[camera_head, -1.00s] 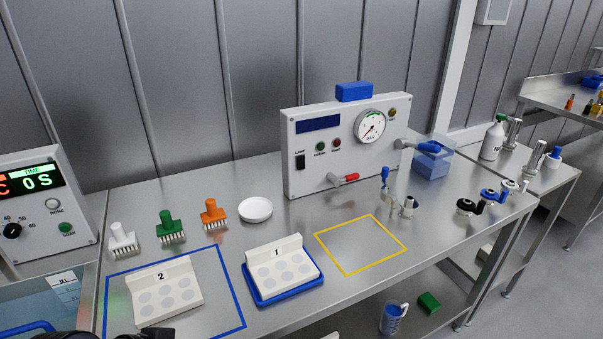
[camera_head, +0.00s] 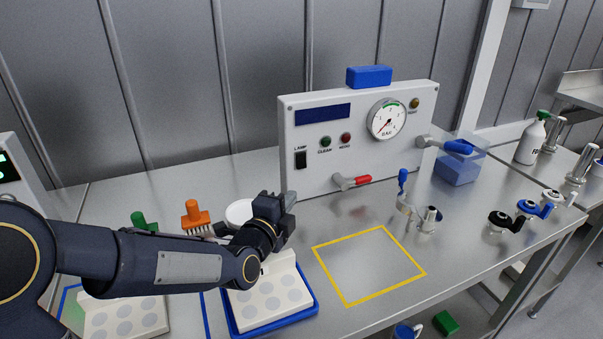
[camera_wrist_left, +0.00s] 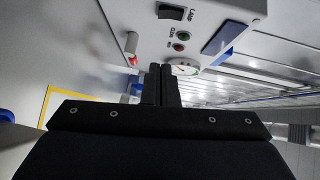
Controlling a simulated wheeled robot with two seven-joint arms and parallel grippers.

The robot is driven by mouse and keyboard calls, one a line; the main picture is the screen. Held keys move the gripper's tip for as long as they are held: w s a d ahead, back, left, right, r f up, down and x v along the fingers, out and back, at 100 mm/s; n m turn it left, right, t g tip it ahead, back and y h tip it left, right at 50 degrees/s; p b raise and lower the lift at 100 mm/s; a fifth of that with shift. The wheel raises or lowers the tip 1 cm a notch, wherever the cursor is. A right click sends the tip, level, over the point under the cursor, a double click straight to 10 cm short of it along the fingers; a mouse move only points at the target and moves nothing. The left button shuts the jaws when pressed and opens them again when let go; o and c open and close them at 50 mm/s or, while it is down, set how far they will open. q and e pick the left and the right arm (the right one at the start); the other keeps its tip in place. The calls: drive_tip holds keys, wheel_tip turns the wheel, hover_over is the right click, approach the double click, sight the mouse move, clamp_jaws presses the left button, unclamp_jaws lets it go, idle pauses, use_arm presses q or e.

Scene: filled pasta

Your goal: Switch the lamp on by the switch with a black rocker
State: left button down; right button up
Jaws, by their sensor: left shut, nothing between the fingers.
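The lamp switch with a black rocker (camera_head: 301,160) sits on the left of the white panel (camera_head: 372,150), under the word LAMP. The rocker also shows near the top of the left wrist view (camera_wrist_left: 171,13). My left gripper (camera_head: 280,204) is in front of the panel, below and left of the switch, apart from it. In the left wrist view its fingers (camera_wrist_left: 161,84) are together and empty. My right gripper is out of view.
The yellow-outlined area (camera_head: 370,265) is clear.

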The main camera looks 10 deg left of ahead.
use_arm(q)
drive_tip(key=shift+w, duration=0.1)
drive_tip(key=a+x, duration=0.1)
drive_tip(key=x, duration=0.3)
drive_tip(key=p+x, duration=0.1)
drive_tip(key=x, duration=0.3)
drive_tip(key=a+x, duration=0.1)
drive_tip(key=x, duration=0.3)
drive_tip(key=shift+w+a+f+p, duration=0.15)
drive_tip(key=shift+w+a+p, duration=0.2)
drive_tip(key=shift+w, duration=0.25)
drive_tip(key=shift+w+f+b, duration=0.1)
drive_tip(key=shift+w+b, duration=0.05)
drive_tip(key=shift+b, duration=0.75)
drive_tip(key=b, duration=0.1)
approach(305, 167)
drive_tip(key=shift+s+a+f, duration=0.2)
drive_tip(key=shift+s, duration=0.55)
